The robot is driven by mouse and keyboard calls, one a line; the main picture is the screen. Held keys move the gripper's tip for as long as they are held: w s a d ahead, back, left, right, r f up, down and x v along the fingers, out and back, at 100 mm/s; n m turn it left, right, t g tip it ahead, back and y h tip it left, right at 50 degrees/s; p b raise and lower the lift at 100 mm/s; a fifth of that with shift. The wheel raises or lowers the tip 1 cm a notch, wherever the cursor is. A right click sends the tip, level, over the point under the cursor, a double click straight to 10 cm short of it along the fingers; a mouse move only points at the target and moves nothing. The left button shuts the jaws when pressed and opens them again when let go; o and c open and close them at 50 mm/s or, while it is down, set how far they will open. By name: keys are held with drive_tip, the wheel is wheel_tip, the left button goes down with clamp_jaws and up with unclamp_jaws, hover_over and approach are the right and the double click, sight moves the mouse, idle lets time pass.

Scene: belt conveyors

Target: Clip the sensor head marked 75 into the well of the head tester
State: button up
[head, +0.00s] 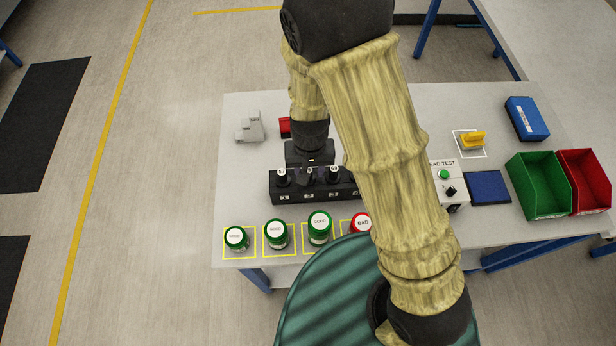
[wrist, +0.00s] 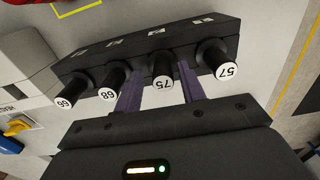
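The sensor head marked 75 (wrist: 162,80) stands in a black rack (wrist: 90,50), between the heads marked 68 (wrist: 110,86) and 57 (wrist: 218,65). My gripper (wrist: 160,92) is open, with one finger on each side of head 75 and a small gap visible on both sides. In the head view my gripper (head: 310,163) is low over the rack (head: 320,194), at the second head from the left. The head tester (head: 452,204) stands right of the rack, with a green button and a black knob.
Head 66 (wrist: 66,101) stands at the rack's end. Green-lidded jars (head: 277,232) and a red BAD jar (head: 361,222) line the front edge. Right of the tester lie a blue pad (head: 489,187), a yellow part (head: 473,139), and green (head: 535,190) and red (head: 588,180) bins.

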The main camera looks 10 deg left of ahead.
drive_tip(key=shift+s, duration=0.1)
drive_tip(key=shift+a, duration=0.1)
clamp_jaws()
drive_tip(key=shift+r+p, duration=1)
drive_tip(key=shift+r, duration=0.05)
idle(0.8)
drive_tip(key=shift+r+p, duration=3.05)
drive_tip(key=shift+r, duration=0.25)
drive_tip(key=shift+r, duration=0.1)
